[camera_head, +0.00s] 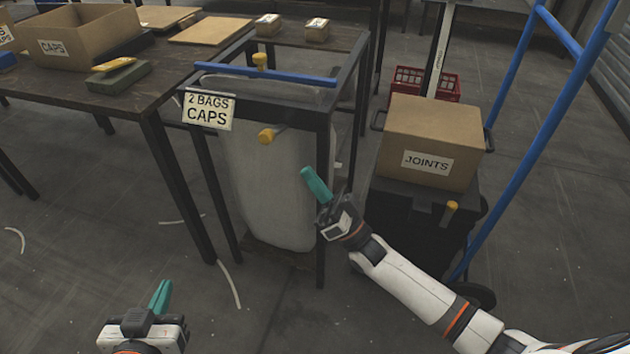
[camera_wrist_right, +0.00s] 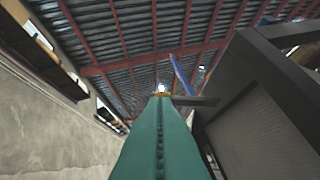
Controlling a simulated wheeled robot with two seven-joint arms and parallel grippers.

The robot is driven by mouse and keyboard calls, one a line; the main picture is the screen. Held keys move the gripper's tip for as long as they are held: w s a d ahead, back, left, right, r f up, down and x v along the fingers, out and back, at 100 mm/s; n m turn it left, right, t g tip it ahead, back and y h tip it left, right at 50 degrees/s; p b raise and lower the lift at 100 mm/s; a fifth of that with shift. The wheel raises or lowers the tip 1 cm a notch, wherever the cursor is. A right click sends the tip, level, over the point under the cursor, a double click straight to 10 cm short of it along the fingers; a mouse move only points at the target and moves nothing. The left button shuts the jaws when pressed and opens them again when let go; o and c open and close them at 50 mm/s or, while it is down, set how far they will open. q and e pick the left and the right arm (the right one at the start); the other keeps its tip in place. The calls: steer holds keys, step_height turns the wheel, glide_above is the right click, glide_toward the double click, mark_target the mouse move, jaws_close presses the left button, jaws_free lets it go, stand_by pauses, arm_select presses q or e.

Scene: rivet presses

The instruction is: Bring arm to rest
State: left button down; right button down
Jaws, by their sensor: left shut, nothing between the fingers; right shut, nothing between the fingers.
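My right gripper (camera_head: 317,185) has teal fingers, shut and empty, pointing up and to the left in the head view. It is in front of the right side of a dark metal frame (camera_head: 322,150) that holds a large whitish bag; I cannot tell whether it touches the frame. In the right wrist view, the shut teal fingers (camera_wrist_right: 161,110) point up toward the roof, with the dark frame close on the right. My left gripper (camera_head: 160,296) is low at the left, its teal fingers shut and empty, pointing up over bare floor.
The frame carries a "2 BAGS CAPS" sign (camera_head: 208,109) and a blue bar (camera_head: 265,74). A "JOINTS" box (camera_head: 431,140) sits on a dark cart by my right arm, beside blue rails (camera_head: 545,135). A table (camera_head: 110,92) stands at upper left. Floor between the grippers is mostly clear.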

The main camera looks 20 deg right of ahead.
steer(key=shift+a, duration=0.1)
